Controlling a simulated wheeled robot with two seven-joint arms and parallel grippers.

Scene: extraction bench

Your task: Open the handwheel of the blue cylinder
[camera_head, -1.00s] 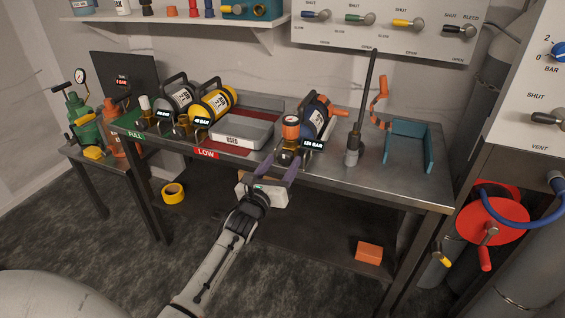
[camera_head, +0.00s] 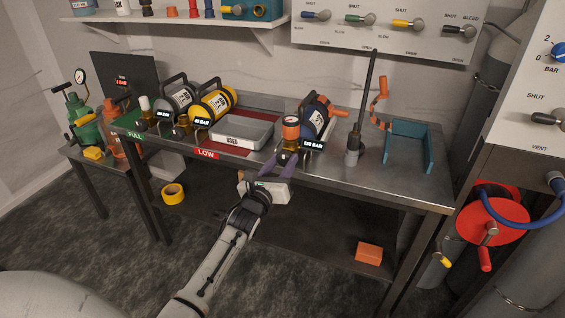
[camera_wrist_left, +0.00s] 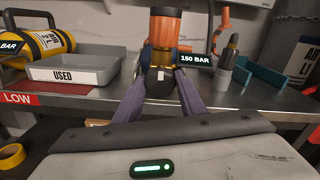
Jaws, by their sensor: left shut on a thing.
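The blue cylinder (camera_head: 316,118) lies on the bench right of the middle, its valve end towards me. An orange gauge (camera_head: 290,130) stands on its valve, and it also shows in the wrist view (camera_wrist_left: 165,28). A "150 BAR" tag (camera_wrist_left: 196,60) is beside the valve. The dark handwheel (camera_wrist_left: 158,82) is at the front of the brass valve, between my purple fingers. My left gripper (camera_head: 281,160) is shut on the handwheel; the fingers grip it from both sides in the wrist view (camera_wrist_left: 160,92). My right gripper is out of view.
A grey "USED" tray (camera_head: 243,133) and yellow cylinder (camera_head: 214,102) are to the left. A dark upright rod (camera_head: 362,110) and teal bracket (camera_head: 408,145) are to the right. An orange block (camera_head: 369,253) is on the lower shelf. The bench's front right is clear.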

